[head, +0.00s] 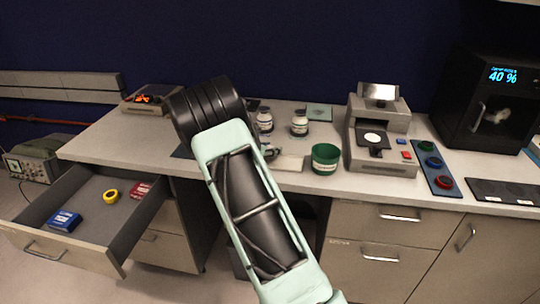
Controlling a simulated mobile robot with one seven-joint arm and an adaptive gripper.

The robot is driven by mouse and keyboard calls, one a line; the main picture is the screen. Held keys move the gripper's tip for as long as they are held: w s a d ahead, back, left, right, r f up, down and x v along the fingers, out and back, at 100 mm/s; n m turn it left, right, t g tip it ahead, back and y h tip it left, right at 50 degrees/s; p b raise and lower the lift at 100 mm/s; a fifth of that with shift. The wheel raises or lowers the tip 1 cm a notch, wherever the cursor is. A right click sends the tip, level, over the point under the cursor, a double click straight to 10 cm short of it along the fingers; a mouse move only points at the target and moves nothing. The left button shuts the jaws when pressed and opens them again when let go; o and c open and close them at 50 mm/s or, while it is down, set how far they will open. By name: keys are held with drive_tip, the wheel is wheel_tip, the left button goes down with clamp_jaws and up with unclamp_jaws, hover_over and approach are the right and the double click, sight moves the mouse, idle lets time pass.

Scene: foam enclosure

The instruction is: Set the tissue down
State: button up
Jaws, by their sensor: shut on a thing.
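My arm covers the middle of the counter and hides most of my gripper (268,151). Only a small grey part of it shows at the arm's right edge, low over the counter. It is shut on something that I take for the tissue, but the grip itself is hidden. A pale flat piece (290,163) shows just right of it near the counter's front edge. I cannot tell whether this is the tissue, or whether it touches the counter.
A green cup (325,158) and two white-labelled jars (299,124) stand right of my arm. A grey device (380,137) is beyond the cup. An open drawer (95,262) at left holds a blue box (65,220), a yellow ring (110,195) and a red item (137,190).

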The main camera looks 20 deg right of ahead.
sight(270, 156)
drive_tip(key=shift+f, duration=1.4)
drive_tip(key=shift+f, duration=0.1)
drive_tip(key=shift+f, duration=0.15)
drive_tip(key=o, duration=0.4)
drive_tip(key=shift+o, duration=0.2)
drive_tip(key=shift+r, duration=0.2)
drive_tip(key=shift+a+r, duration=0.15)
drive_tip(key=shift+a, duration=0.05)
drive_tip(key=v, duration=1.1)
drive_tip(key=shift+s+a+r, duration=0.15)
drive_tip(key=shift+s+a, duration=0.1)
